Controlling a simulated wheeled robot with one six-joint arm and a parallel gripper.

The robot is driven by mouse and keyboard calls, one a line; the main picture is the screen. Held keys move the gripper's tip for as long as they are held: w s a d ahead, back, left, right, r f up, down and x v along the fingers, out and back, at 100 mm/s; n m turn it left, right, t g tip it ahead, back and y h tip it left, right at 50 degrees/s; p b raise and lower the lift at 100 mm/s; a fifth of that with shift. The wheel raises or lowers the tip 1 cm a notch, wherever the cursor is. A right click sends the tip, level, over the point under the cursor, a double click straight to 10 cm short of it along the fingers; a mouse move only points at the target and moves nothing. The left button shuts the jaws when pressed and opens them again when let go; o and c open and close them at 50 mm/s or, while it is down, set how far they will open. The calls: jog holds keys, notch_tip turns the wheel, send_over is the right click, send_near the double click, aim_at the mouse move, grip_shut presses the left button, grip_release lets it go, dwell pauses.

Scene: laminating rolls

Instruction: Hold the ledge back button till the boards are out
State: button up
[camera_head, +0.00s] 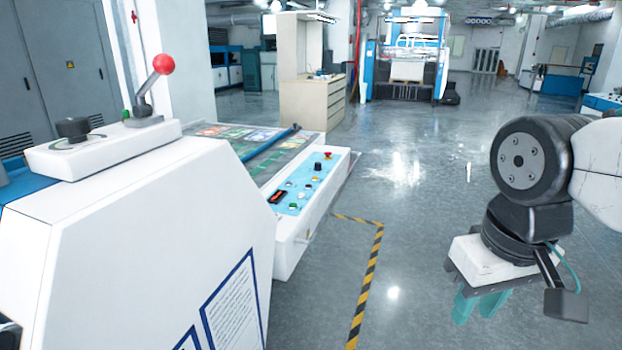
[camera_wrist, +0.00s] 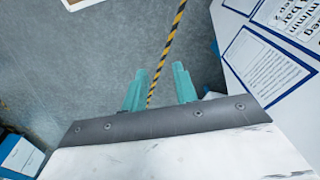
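A control panel (camera_head: 300,197) with a light blue face sits on the side of the white machine in the head view. It carries several small buttons and knobs, among them a black knob (camera_head: 318,167) and a green button (camera_head: 293,205). I cannot tell which is the ledge back button; the labels are too small. Colourful printed sheets (camera_head: 235,133), possibly the boards, lie on the machine's bed behind the panel. My gripper (camera_head: 477,312) hangs over the floor, well right of the panel, pointing down. In the wrist view, its teal fingers (camera_wrist: 160,68) are apart with nothing between them.
The white machine housing (camera_head: 150,230) fills the left, with a red-ball lever (camera_head: 163,64) on top. Its notice (camera_wrist: 265,68) shows at right in the wrist view. Yellow-black tape (camera_head: 370,275) marks the floor between machine and gripper. Open floor lies beyond.

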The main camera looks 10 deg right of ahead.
dwell(0.4)
grip_shut()
